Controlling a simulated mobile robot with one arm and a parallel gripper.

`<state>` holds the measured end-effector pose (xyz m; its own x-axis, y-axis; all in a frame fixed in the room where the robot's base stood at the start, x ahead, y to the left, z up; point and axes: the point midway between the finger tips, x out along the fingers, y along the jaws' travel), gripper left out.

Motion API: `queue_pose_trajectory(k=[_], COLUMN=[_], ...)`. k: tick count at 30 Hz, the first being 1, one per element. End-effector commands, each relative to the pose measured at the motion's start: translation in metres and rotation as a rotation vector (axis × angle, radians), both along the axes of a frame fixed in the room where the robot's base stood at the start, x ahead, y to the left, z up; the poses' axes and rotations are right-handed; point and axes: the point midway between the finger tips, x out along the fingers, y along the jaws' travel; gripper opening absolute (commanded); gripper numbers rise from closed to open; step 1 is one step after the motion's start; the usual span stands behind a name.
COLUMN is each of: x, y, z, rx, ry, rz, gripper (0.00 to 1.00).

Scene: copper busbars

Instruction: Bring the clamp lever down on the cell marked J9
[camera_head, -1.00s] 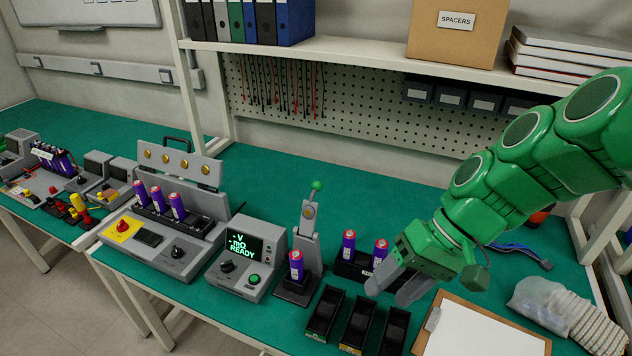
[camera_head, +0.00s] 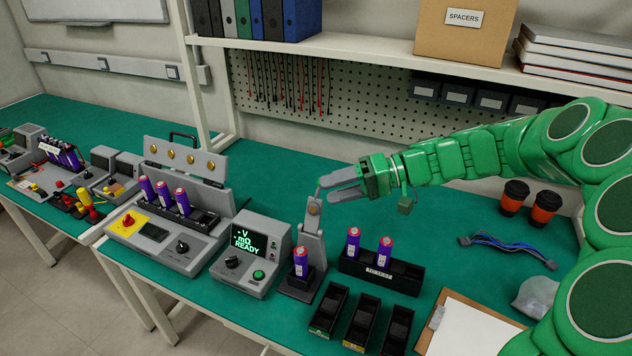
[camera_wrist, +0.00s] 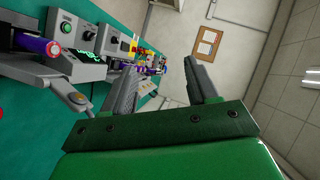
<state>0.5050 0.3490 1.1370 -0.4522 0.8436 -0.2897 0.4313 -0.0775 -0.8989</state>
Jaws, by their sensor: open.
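The clamp fixture (camera_head: 312,245) stands on the green bench right of the meter, with its grey lever post upright. A purple cell with a red top (camera_head: 300,263) stands in its base; its marking is too small to read. My gripper (camera_head: 334,185) is open and empty at the top of the lever, fingers pointing left. The wrist view shows the two fingers apart (camera_wrist: 160,85), with the cell (camera_wrist: 38,48) at the upper left.
A black rack (camera_head: 380,270) with two purple cells stands to the right. Black bins (camera_head: 360,322) and a clipboard (camera_head: 465,330) lie in front. Cups (camera_head: 530,200) and wires (camera_head: 508,248) are farther right.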

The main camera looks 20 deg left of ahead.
Motion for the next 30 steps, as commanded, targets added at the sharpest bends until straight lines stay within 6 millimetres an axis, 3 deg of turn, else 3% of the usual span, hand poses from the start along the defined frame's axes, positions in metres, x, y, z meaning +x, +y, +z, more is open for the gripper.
queue_pose_trajectory(k=[9, 18, 24, 30], x=[0.066, 0.125, 0.154, 0.168], y=[0.029, 0.041, 0.043, 0.042], z=[-0.033, -0.076, -0.104, -0.122], rx=[0.175, 0.297, 0.341, 0.359], ry=[-0.016, -0.063, -0.106, -0.135], rz=[-0.071, -0.169, -0.223, -0.252], gripper=[0.59, 0.59, 0.59, 0.59])
